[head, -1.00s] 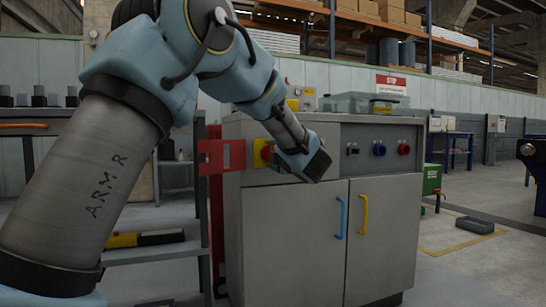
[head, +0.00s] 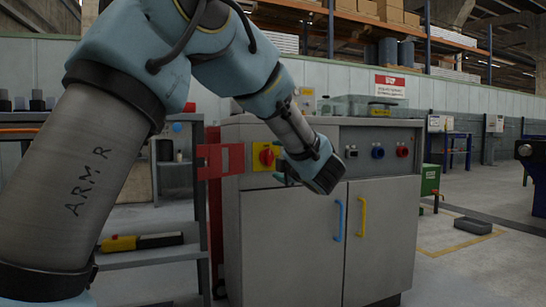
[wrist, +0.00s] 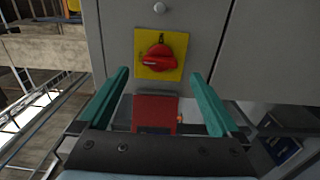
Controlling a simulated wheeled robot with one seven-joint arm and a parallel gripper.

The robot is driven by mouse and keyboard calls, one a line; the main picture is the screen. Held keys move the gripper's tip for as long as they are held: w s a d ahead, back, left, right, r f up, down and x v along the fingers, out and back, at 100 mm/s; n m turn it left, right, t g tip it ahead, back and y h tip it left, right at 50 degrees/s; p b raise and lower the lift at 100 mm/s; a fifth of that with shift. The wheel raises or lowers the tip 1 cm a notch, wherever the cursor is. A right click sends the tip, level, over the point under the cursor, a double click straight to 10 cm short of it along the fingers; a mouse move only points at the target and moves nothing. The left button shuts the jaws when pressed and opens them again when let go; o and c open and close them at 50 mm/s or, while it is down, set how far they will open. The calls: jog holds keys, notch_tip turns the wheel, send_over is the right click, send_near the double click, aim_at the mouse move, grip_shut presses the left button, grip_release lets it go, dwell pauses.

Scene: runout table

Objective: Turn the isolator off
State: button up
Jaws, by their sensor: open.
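The isolator is a red rotary knob (head: 266,156) on a yellow plate at the upper left of the grey cabinet's front. In the wrist view the knob (wrist: 158,58) is ahead of the fingers, centred between them, its bar lying roughly horizontal with a pale mark toward its left end. My gripper (wrist: 160,75) is open, with its two teal fingers apart and nothing between the tips. In the head view it is at the right of the isolator, mostly hidden behind my wrist. I see no contact with the knob.
A red bracket (head: 221,160) sticks out left of the isolator; a red block (wrist: 155,113) also shows low between my fingers in the wrist view. Blue (head: 378,152) and red (head: 402,151) knobs lie farther right on the cabinet (head: 285,225). A shelf rack (head: 160,252) stands left.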

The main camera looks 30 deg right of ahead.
jog(key=s, duration=0.3)
jog(key=s+a+p, duration=0.1)
jog(key=s, duration=0.1)
jog(key=shift+s, duration=0.35)
jog(key=shift+d, duration=0.1)
jog(key=w+a+f+m+g+h, duration=0.1)
jog(key=w+a+f+m+g, duration=0.1)
jog(key=w+a+f+m, duration=0.3)
jog(key=w+a+f+m+g+h, duration=0.1)
jog(key=w+a+f+m+g, duration=0.15)
jog(key=a, duration=0.45)
jog(key=w+a+f+m+g, duration=0.2)
jog(key=a+f+m, duration=0.2)
jog(key=a, duration=0.2)
jog(key=s+a+f+m+g+y, duration=0.1)
jog(key=s+a+f+m+g, duration=0.15)
jog(key=s+a+f, duration=0.4)
jog(key=s+a+f+m+g+y, duration=0.2)
jog(key=s+a+g, duration=0.1)
jog(key=a, duration=0.7)
jog(key=s+a+f+m+g+y, duration=0.1)
jog(key=s+a+f+m+g, duration=0.15)
jog(key=s+a+f, duration=0.4)
notch_tip(320, 180, up, 45)
jog(key=s+a+g+p, duration=0.1)
jog(key=a+p, duration=0.1)
jog(key=p, duration=4.2)
jog(key=shift+s+a+r+n+g+p, duration=0.2)
jog(key=shift+s+n+g+p, duration=0.1)
jog(key=shift+n+g+p, duration=0.05)
